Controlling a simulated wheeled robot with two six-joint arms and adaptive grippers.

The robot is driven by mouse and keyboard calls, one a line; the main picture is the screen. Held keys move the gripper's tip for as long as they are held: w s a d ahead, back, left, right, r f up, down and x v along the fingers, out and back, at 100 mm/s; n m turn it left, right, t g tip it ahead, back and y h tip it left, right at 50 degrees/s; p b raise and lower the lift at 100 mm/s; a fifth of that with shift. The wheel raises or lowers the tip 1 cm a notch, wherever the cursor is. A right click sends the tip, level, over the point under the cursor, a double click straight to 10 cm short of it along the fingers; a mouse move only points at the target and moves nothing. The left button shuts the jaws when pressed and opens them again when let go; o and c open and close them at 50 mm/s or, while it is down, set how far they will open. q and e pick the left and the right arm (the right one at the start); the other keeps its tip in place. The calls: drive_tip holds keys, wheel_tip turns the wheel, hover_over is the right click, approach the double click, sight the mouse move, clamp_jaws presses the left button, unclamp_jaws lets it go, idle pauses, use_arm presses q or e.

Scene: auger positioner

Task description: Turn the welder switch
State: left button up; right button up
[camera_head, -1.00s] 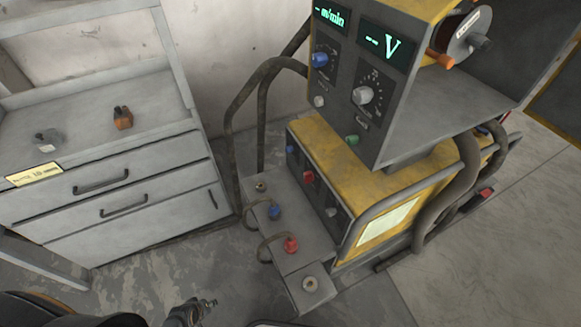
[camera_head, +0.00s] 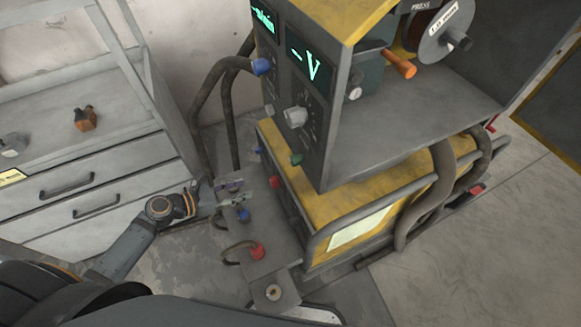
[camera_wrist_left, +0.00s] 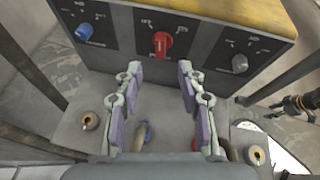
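The welder is a yellow and grey machine (camera_head: 350,206). In the left wrist view its lower front panel carries a red rotary switch (camera_wrist_left: 162,42) in the middle, with a blue knob (camera_wrist_left: 83,32) to its left and a grey knob (camera_wrist_left: 240,63) to its right. The red switch also shows in the head view (camera_head: 275,182). My left gripper (camera_head: 232,193) is in front of that panel, above the connector ledge. In the left wrist view its fingers (camera_wrist_left: 159,68) are apart with nothing between them, short of the red switch. My right gripper (camera_wrist_left: 300,104) shows small at the right edge of that view; its opening is unclear.
A ledge (camera_head: 273,291) with blue (camera_head: 243,215) and red (camera_head: 257,251) cable plugs juts out below the panel. The wire feeder (camera_head: 420,131) overhangs the panel. Thick hoses and rails run beside the welder. A grey drawer cabinet (camera_head: 70,219) stands at the left.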

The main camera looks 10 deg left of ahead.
sight(275, 182)
use_arm(q)
drive_tip(key=b+x, duration=0.1)
drive_tip(key=x, duration=0.9)
drive_tip(key=shift+r+b, duration=0.25)
drive_tip(key=shift+b, duration=0.05)
drive_tip(key=shift+d+h, duration=0.1)
drive_tip(key=shift+h, duration=0.2)
clamp_jaws()
use_arm(e)
drive_tip(key=shift+s+a+f, duration=0.65)
drive_tip(key=shift+s+a, duration=0.1)
